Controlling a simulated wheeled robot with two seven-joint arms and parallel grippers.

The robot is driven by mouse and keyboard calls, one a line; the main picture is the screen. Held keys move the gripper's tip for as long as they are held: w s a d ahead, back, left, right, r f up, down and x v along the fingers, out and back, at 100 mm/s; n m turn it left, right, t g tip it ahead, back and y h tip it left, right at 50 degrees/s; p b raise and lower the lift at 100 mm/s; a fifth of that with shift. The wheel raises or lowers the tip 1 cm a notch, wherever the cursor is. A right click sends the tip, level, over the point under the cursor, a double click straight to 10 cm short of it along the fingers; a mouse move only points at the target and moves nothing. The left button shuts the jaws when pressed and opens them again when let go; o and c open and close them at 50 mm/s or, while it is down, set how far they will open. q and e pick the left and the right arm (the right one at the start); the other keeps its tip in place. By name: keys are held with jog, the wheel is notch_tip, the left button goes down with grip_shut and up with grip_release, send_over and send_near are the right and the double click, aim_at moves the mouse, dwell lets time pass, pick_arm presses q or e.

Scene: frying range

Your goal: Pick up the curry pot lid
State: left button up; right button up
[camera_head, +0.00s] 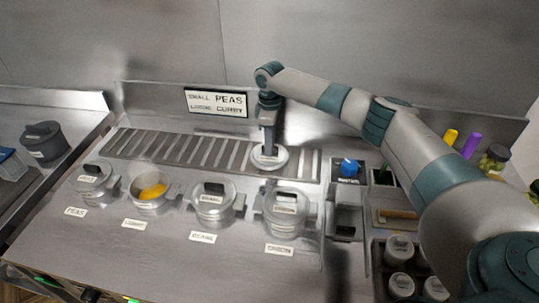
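A round, pale lid (258,163) lies on the slatted grate behind the row of pots; I take it for the curry pot lid. My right gripper (269,148) points straight down over the lid's middle, its fingertips at the handle. The fingers hide most of the handle, and I cannot tell whether they are closed on it. The curry pot (135,193), second from the left, is uncovered and shows yellow food (153,191). My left gripper is not in view.
Lidded pots stand on either side: the peas pot (107,186), the beans pot (229,214) and the onion pot (305,222). A sign (216,103) stands behind the grate (190,150). Shakers (400,284) and small bins crowd the right. A dark pot (45,154) stands far left.

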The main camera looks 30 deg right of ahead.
jog(key=shift+c, duration=0.3)
grip_shut()
jog(key=shift+r, duration=0.2)
jog(key=shift+r+b, duration=0.5)
jog(key=shift+r, duration=0.05)
notch_tip(320, 180, up, 2)
jog(key=shift+r+b, duration=0.25)
jog(key=shift+b, duration=0.4)
jog(key=s+d+r+b, duration=0.3)
jog(key=s+r, duration=0.4)
jog(key=s, duration=0.4)
jog(key=shift+d, duration=0.25)
jog(key=shift+s, duration=0.1)
